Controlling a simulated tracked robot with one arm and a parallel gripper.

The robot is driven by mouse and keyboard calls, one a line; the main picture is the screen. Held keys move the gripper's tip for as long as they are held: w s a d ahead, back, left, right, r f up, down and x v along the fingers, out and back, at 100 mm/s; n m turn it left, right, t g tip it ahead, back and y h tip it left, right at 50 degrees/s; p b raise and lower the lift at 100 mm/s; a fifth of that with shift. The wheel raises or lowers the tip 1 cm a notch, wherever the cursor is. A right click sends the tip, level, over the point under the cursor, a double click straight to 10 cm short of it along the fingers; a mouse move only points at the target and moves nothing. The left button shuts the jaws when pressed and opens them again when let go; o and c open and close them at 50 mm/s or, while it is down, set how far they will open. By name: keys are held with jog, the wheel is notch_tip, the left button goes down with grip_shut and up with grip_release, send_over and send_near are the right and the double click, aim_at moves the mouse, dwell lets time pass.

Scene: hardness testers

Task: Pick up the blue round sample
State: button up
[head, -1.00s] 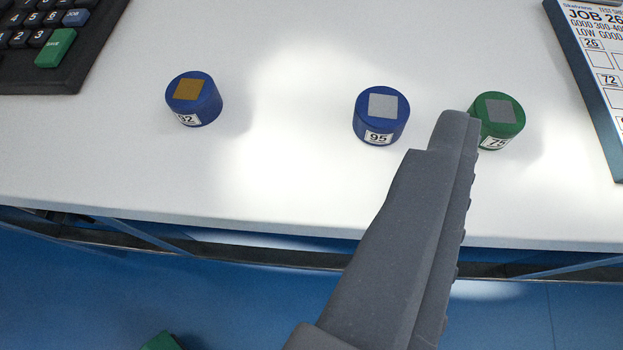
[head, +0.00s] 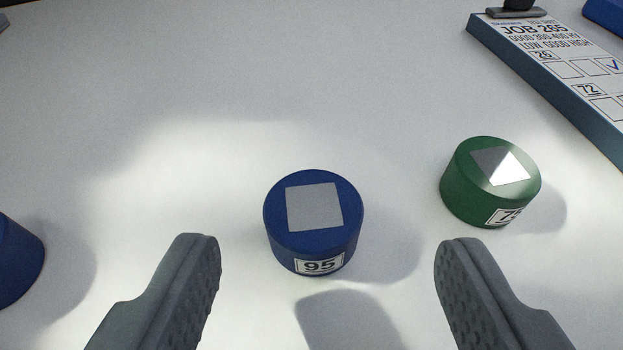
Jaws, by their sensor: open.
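A blue round sample (head: 313,222) with a grey square on top and the label 95 stands upright on the white table, just ahead of my gripper and between the lines of its fingers. My gripper (head: 328,290) is open and empty, one finger to the left and one to the right of the sample's line, touching nothing that I can see. A second blue round sample (head: 15,262) is cut off at the left edge; its top and label are out of view.
A green round sample (head: 489,182), its label partly readable as 75, stands to the right, just beyond the right fingertip. A job board (head: 553,62) lies at the upper right. The white table (head: 240,70) is clear behind the samples.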

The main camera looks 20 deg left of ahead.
aim_at(313, 221)
jog(key=shift+a+b+x, duration=0.15)
jog(key=shift+b+x, duration=0.25)
jog(key=shift+x, duration=0.95)
jog(key=shift+a+b+x, duration=0.15)
jog(key=shift+b+x, duration=0.25)
jog(key=shift+x, duration=0.9)
jog(key=shift+s+f, duration=0.1)
jog(key=shift+s, duration=0.05)
jog(key=shift+c, duration=0.3)
jog(key=c, duration=1)
jog(key=shift+r+p, duration=0.8)
jog(key=shift+r, duration=0.95)
jog(key=s, duration=0.4)
jog(key=s+d, duration=0.1)
jog(key=s, duration=0.4)
jog(key=s+d+r, duration=0.1)
jog(key=s, duration=0.3)
jog(key=shift+s, duration=0.3)
